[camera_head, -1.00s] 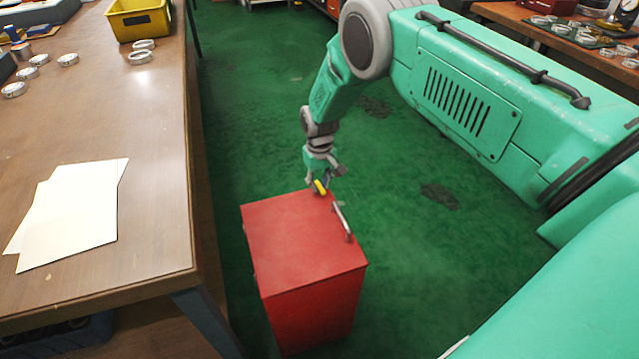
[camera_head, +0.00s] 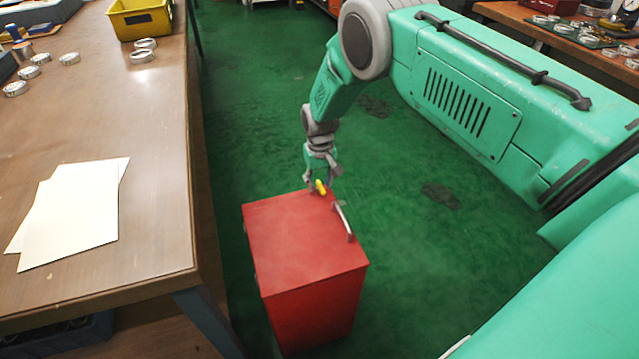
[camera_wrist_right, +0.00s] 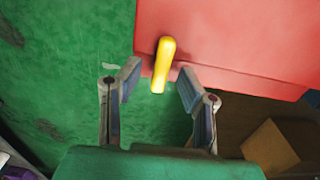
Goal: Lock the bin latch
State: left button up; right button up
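The red bin (camera_head: 300,240) stands on the floor beside the table, with a metal handle (camera_head: 343,222) on the right edge of its top. Its yellow latch (camera_head: 320,187) sits at the far edge of the top. In the right wrist view the latch (camera_wrist_right: 163,65) sticks out from the red face, slightly tilted. My right gripper (camera_head: 322,177) is at the latch. In the right wrist view the gripper (camera_wrist_right: 158,72) is open, one finger on each side of the latch, with visible gaps. My left gripper is not in view.
A wooden table (camera_head: 150,190) runs along the left, with white papers (camera_head: 75,215), metal rings (camera_head: 70,58) and a yellow bin (camera_head: 140,20). Another bench (camera_head: 510,15) stands at the upper right. The green floor (camera_head: 260,110) around the red bin is mostly clear.

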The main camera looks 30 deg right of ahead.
aim_at(320, 184)
jog(key=shift+r, duration=0.2)
notch_tip(320, 184, up, 11)
jog(key=shift+r, duration=0.2)
dwell(0.4)
